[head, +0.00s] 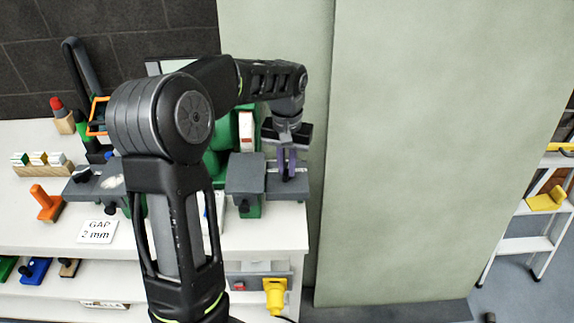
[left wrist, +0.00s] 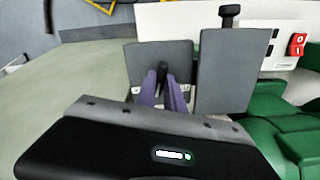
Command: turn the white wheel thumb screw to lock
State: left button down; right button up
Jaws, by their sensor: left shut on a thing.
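The green grinder (head: 247,208) stands on the white bench, mostly hidden behind my arm. A narrow white part, seemingly the white wheel (head: 246,130), shows beside my gripper. Grey rest plates (head: 245,172) sit in front of it; two also show in the left wrist view (left wrist: 225,75). My left gripper (head: 287,170) points down at the right-hand plate. Its purple fingers (left wrist: 162,90) are shut on a small black thumb screw (left wrist: 162,70) at that plate. Another black knob (left wrist: 230,12) stands out past the larger plate. My right gripper is not in view.
A "GAP 2 mm" card (head: 98,231), an orange-handled tool (head: 46,203) and a wooden block with pieces (head: 42,165) are on the bench at left. A yellow plug (head: 275,292) and a red switch (left wrist: 298,44) are at the bench front. A pale green panel (head: 440,150) stands at right.

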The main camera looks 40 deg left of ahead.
aim_at(287, 169)
pick_arm(q)
jog(key=m, duration=0.5)
jog(key=shift+m, duration=0.4)
jog(key=c, duration=1.4)
grip_release()
jog(key=shift+c, duration=0.2)
notch_tip(287, 169, up, 8)
jog(key=shift+f+b, duration=0.1)
jog(key=shift+b, duration=0.3)
